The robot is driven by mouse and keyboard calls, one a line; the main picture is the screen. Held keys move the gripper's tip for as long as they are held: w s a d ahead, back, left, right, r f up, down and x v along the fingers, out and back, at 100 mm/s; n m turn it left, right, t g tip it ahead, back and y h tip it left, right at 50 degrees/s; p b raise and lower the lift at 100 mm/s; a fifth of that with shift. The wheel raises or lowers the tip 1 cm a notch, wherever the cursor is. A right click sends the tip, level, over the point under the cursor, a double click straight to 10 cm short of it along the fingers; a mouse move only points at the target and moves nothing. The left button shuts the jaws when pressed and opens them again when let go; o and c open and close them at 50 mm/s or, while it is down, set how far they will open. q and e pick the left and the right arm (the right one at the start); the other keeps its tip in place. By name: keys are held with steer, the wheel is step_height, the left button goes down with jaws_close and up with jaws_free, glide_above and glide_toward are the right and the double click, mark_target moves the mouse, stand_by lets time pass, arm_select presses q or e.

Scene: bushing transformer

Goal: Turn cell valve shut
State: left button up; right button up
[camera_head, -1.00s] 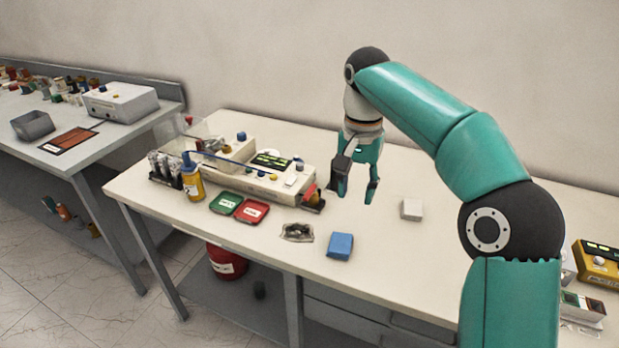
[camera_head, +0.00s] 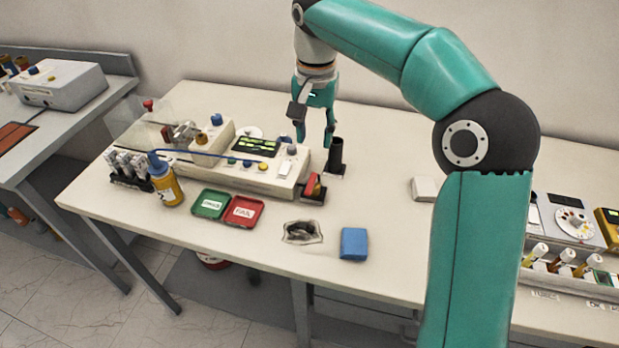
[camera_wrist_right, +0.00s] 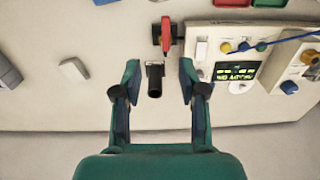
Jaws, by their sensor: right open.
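A cream test instrument (camera_head: 215,170) with a lit display stands on the bench. At its right end sits a red lever-like part (camera_head: 313,186) on a dark base; it also shows in the right wrist view (camera_wrist_right: 166,34). I cannot tell for certain which part is the cell valve. A black upright cylinder (camera_head: 336,156) stands just behind the red part. My right gripper (camera_head: 315,134) is open and empty, pointing down behind the instrument's right end. In the right wrist view the black cylinder (camera_wrist_right: 155,82) appears between its open fingers (camera_wrist_right: 158,76), not gripped. My left gripper is out of view.
Green (camera_head: 210,204) and red (camera_head: 243,211) trays, a dark-centred pad (camera_head: 302,232) and a blue block (camera_head: 354,244) lie in front. A yellow bottle (camera_head: 166,184) stands left. A white block (camera_head: 425,189) lies right. The bench between is clear.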

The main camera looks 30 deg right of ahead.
glide_above(309, 185)
steer(key=f, duration=0.7)
steer(key=shift+w+d+f, duration=0.1)
steer(key=shift+w+f, duration=0.05)
steer(key=shift+w, duration=0.1)
steer(key=f, duration=0.6)
steer(key=shift+s+f, duration=0.2)
steer(key=shift+f, duration=0.2)
steer(key=shift+s+f, duration=0.15)
steer(key=shift+f, duration=0.4)
